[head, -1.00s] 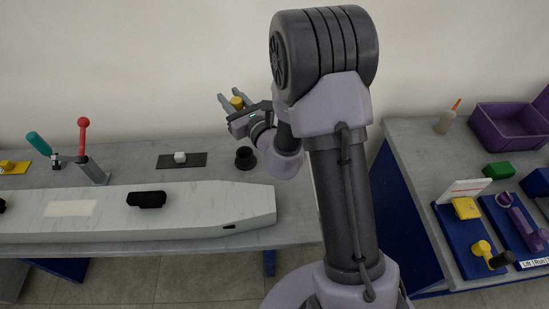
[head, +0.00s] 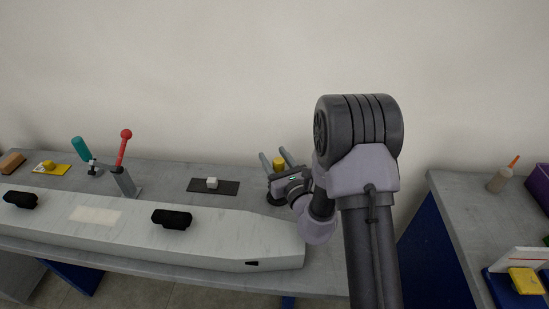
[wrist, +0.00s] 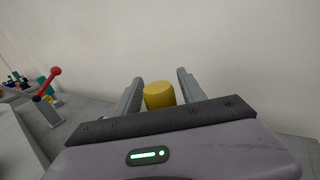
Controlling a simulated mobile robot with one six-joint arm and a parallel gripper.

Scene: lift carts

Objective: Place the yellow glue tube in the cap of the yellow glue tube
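The yellow glue tube (head: 279,165) shows as a short yellow cylinder between the fingers of my gripper (head: 276,160). A dark round piece (head: 273,200), perhaps the cap, stands on the left bench, mostly hidden below and behind my gripper. The gripper appears above it; I cannot tell the exact height.
A long grey beam (head: 240,229) lies along the bench front, with black blocks on it. A red-handled clamp (head: 124,165) stands farther left. The right bench holds an orange-tipped bottle (head: 502,177).

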